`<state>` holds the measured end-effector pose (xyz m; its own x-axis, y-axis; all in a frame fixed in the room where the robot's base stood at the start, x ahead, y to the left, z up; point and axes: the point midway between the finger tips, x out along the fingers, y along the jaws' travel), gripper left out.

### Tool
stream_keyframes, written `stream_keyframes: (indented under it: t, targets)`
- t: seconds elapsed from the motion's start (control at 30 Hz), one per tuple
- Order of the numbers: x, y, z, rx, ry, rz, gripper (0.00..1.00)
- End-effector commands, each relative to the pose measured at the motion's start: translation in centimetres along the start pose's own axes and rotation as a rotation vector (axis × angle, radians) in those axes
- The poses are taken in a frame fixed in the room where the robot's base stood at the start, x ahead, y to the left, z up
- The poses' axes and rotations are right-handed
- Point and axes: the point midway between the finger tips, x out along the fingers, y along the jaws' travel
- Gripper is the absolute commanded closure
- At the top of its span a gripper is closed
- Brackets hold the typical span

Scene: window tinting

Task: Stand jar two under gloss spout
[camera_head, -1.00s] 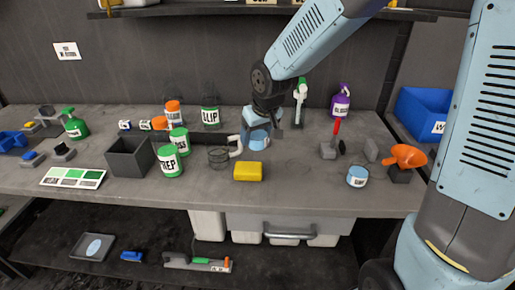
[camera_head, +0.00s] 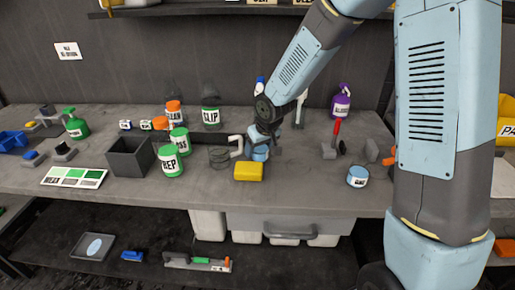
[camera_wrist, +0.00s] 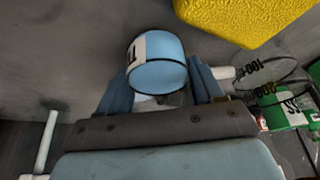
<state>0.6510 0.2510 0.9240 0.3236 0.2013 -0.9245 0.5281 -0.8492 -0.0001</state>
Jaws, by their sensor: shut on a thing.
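My gripper (camera_head: 262,141) is shut on a light-blue jar (camera_wrist: 158,64), with one finger on each side of it in the wrist view. The jar bears a white label, only partly in view. In the head view this jar (camera_head: 260,154) is low over the bench behind the yellow block, partly hidden by the gripper; I cannot tell whether it touches the bench. A second blue jar (camera_head: 357,176) stands upright on the bench to the right. A white bent pipe (camera_head: 237,144) with a wire ring (camera_head: 219,156) is left of my gripper. I cannot read which spout is gloss.
A yellow block (camera_head: 249,171) lies just in front of the held jar. A red-handled tool (camera_head: 336,132) stands to the right. The front bench strip (camera_head: 290,195) is clear.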

Motion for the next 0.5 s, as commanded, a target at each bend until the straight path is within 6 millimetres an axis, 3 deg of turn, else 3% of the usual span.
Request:
stream_keyframes:
  t: [0.37,0.4,0.5]
  targets:
    - [0.36,-0.01,0.13,0.000,0.001,0.000,0.65]
    - [0.35,0.00,0.13,0.000,0.001,0.000,0.31]
    - [0.34,0.02,0.13,0.000,0.001,0.000,0.21]
